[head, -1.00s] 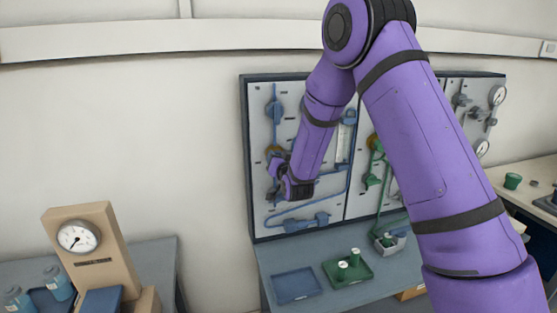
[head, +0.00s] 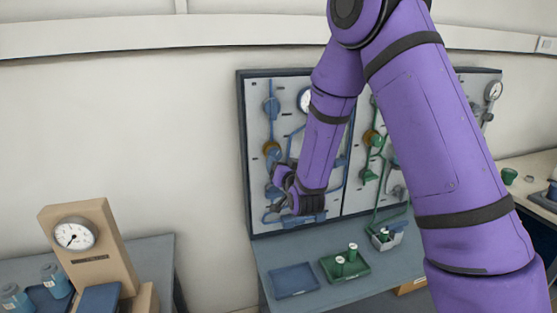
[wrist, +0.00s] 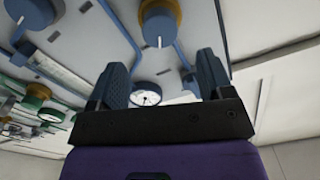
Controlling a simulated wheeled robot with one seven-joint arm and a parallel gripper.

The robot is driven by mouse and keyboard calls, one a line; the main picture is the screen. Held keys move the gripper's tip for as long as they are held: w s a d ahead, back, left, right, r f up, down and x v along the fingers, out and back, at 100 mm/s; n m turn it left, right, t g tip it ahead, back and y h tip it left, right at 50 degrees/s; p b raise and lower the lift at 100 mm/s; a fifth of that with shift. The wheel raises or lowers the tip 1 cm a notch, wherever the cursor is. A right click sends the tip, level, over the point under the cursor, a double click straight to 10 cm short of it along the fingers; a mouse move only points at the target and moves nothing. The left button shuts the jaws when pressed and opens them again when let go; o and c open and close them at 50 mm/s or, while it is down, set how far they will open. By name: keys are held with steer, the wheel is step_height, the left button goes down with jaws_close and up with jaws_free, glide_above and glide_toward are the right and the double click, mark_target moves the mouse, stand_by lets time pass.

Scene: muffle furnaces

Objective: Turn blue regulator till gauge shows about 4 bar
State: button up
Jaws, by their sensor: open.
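The blue regulator, a round blue knob on a brass collar, is on the left wall panel in the head view (head: 271,150). It also shows at the top of the wrist view (wrist: 160,24), ahead of my fingertips. My gripper (head: 274,183) is open and empty, just below the regulator and in front of the panel. In the wrist view its two dark fingers (wrist: 162,75) stand apart. A white round gauge (head: 304,101) is partly covered by my arm. A gauge also shows between the fingers in the wrist view (wrist: 147,97). Its reading is too small to tell.
Blue pipes and another blue knob (wrist: 30,12) are near the gripper. Green fittings (head: 370,174) are to the right on the panel. Below, a bench carries a blue tray (head: 294,280) and a green tray (head: 357,274). A beige gauge stand (head: 98,243) is at left.

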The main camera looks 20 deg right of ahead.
steer(key=shift+s, duration=1.5)
steer(key=shift+r, duration=0.1)
stand_by(0.6)
steer(key=s+d+r+n+g, duration=0.25)
steer(key=s+r+g, duration=0.35)
steer(key=s+r, duration=0.55)
steer(key=s+d+r+g, duration=0.2)
steer(key=s+r+g, duration=0.1)
steer(key=s, duration=0.9)
steer(key=s+d+r+n+g, duration=0.1)
steer(key=s+d+r+g, duration=0.1)
steer(key=s, duration=1.1)
steer(key=shift+d+r+g, duration=0.15)
steer(key=shift+r+g, duration=0.7)
steer(key=shift+g, duration=0.05)
